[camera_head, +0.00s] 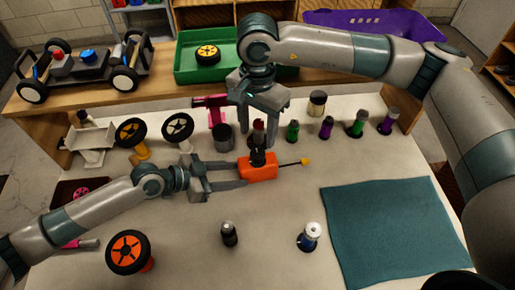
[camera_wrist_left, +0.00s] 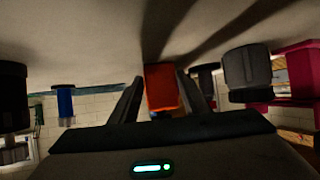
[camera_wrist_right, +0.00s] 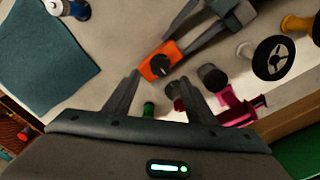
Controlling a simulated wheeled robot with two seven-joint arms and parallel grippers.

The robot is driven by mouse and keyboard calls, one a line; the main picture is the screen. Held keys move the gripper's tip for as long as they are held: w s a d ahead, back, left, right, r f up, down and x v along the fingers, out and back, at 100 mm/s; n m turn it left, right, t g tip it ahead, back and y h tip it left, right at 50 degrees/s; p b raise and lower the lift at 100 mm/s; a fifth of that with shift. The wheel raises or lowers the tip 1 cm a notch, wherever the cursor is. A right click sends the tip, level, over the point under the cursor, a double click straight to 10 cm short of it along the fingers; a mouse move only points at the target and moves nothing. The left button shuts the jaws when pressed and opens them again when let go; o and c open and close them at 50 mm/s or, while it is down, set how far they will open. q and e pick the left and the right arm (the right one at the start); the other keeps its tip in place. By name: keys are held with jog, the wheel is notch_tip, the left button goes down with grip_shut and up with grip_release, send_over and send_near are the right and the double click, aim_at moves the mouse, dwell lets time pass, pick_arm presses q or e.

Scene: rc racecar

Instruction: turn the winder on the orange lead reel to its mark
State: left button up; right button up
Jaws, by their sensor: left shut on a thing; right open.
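The orange lead reel (camera_head: 262,175) lies on the light tabletop, with a short dark lead ending in a yellow tip (camera_head: 306,161). Its black winder (camera_head: 258,158) stands on top; it also shows in the right wrist view (camera_wrist_right: 160,65). I cannot make out the mark. My left gripper (camera_head: 243,172) is shut on the reel from its left side; the reel (camera_wrist_left: 161,88) sits between the fingers in the left wrist view. My right gripper (camera_head: 259,143) is open and points down above the winder, one finger to each side in the head view. It appears empty.
Several small bottles, including a green one (camera_head: 292,131) and a purple one (camera_head: 326,128), stand behind the reel. A dark grey cylinder (camera_head: 222,137) is close by at the back left. A teal mat (camera_head: 390,228) lies right. A black bottle (camera_head: 229,235) and a blue one (camera_head: 309,238) stand in front.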

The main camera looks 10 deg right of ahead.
aim_at(258, 154)
notch_tip(258, 154, down, 8)
jog(key=shift+r, duration=0.1)
dwell(0.4)
jog(key=c, duration=1)
